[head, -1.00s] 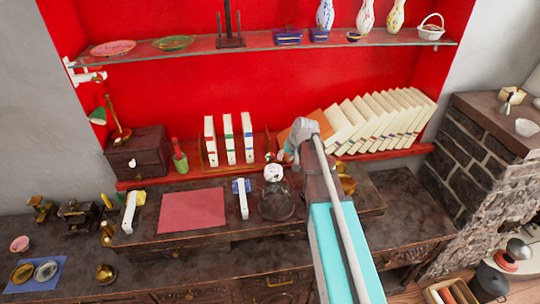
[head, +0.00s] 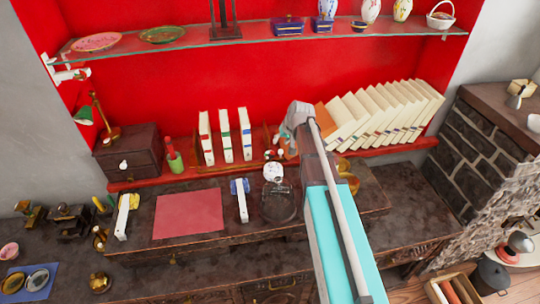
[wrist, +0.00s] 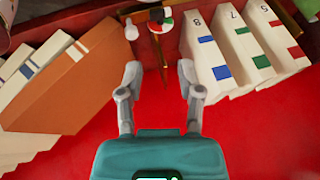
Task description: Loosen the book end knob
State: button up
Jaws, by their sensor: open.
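In the wrist view my gripper (wrist: 159,72) is open and empty, its two grey fingers apart over the red shelf. Beyond the fingertips are a small white knob (wrist: 130,29) and a round piece with red, green and white parts (wrist: 160,21). I cannot tell which of the two pieces is the book end knob. The head view shows the white knob (head: 281,153) and the round piece (head: 268,155) near a brown book end (head: 262,138); my arm hides much of the gripper there.
White books with coloured labels (head: 225,135) stand close on one side. An orange book (wrist: 75,85) leans on the other, with a row of leaning books (head: 385,115) behind it. A glass shelf (head: 260,42) runs above. The desk below holds a red mat (head: 188,214).

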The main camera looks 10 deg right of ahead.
aim_at(270, 156)
jog(key=shift+w+f, duration=0.1)
jog(key=shift+f, duration=0.1)
jog(key=b+x, duration=1.2)
jog(key=x, duration=0.1)
jog(key=shift+a+f, duration=0.15)
jog(key=shift+f, duration=0.05)
dwell(0.6)
grip_shut()
dwell(0.3)
dwell(0.5)
dwell(0.7)
grip_release()
jog(key=shift+r, duration=0.15)
